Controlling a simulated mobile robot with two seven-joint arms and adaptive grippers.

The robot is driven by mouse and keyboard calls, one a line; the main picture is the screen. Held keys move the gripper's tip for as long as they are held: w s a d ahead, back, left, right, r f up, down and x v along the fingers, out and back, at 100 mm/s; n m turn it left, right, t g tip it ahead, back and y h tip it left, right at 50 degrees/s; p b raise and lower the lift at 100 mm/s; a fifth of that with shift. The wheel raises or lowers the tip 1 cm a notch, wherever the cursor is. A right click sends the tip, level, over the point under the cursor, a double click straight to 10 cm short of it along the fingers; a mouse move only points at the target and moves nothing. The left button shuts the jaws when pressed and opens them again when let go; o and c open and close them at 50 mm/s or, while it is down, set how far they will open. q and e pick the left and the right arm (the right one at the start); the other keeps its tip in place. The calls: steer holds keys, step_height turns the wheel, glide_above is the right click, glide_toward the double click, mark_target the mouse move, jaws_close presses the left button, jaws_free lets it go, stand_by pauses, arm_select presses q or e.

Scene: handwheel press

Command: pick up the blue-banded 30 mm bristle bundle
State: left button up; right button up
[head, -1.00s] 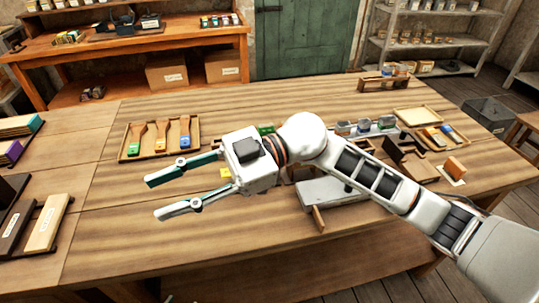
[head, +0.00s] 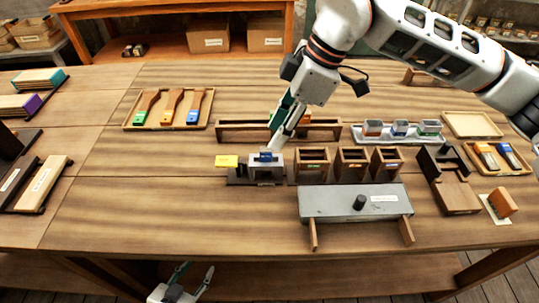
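A white tray (head: 366,141) at right of centre holds three small grey bundle-like blocks. Their bands look reddish (head: 372,128), blue (head: 400,128) and green (head: 430,128). My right gripper (head: 273,146) points down at the table's middle, left of this tray. Its tips are at or just above a grey block-like holder (head: 265,172) with a blue piece (head: 266,157) at its top. I cannot tell whether they touch, or whether the edge-on fingers are open or shut. My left gripper (head: 195,275) is low at the bottom edge, its fingers apart and empty, in front of the table.
Three wooden bins (head: 312,165) stand right of the holder. A grey slab with a black knob (head: 350,201) lies in front. A tray of brushes (head: 206,120) is at left, a yellow card (head: 227,161) beside the holder. The front-left tabletop is clear.

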mark_target(266, 149)
steer(key=shift+x, duration=0.95)
steer(key=x, duration=0.5)
steer(key=shift+w+f, duration=0.1)
steer(key=shift+w, duration=0.05)
jaws_close()
